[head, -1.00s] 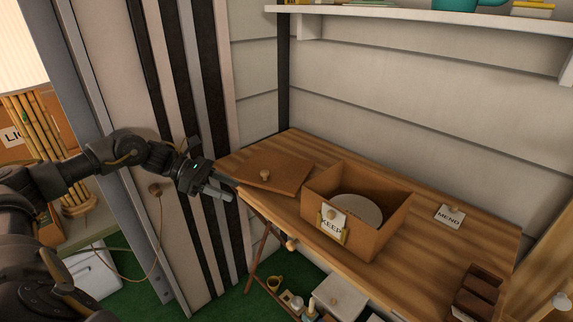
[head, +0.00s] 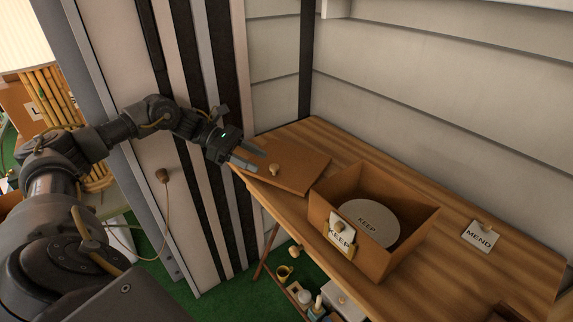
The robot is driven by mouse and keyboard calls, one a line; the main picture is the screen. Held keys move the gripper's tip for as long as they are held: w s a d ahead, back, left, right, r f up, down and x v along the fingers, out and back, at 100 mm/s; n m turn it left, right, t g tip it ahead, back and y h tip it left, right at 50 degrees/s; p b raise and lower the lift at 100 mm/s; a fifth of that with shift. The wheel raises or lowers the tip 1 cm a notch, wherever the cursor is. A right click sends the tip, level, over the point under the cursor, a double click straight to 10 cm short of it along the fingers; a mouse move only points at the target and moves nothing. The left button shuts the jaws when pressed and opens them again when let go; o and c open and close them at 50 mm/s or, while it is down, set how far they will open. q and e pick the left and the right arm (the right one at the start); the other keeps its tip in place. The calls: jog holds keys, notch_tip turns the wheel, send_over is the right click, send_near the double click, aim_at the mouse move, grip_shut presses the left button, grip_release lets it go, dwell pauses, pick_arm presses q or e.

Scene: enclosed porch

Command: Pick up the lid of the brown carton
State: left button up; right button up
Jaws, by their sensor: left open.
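I cannot tell whether the fingers touch the lid. My right gripper is not in view.
The wooden table (head: 440,268) is clear between the carton and a "MEND" card (head: 481,236) at the right. A striped wall panel (head: 199,240) stands close to the left of the table.

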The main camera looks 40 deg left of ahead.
aim_at(269, 173)
pick_arm(q)
jog(key=x, duration=0.4)
jog(key=shift+w+d+p, duration=0.25)
jog(key=shift+w+p, duration=0.05)
jog(key=shift+p, duration=0.1)
grip_shut()
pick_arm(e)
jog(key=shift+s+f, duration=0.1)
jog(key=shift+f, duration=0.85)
pick_arm(q)
jog(key=shift+r, duration=0.45)
notch_tip(269, 173, up, 2)
jog(key=shift+s+r, duration=0.1)
jog(key=shift+r, duration=0.1)
jog(key=s+d+r+b, duration=0.2)
jog(key=s+d+r, duration=0.7)
jog(key=s, duration=0.1)
jog(key=shift+s+r, duration=0.25)
jog(key=shift+s, duration=0.05)
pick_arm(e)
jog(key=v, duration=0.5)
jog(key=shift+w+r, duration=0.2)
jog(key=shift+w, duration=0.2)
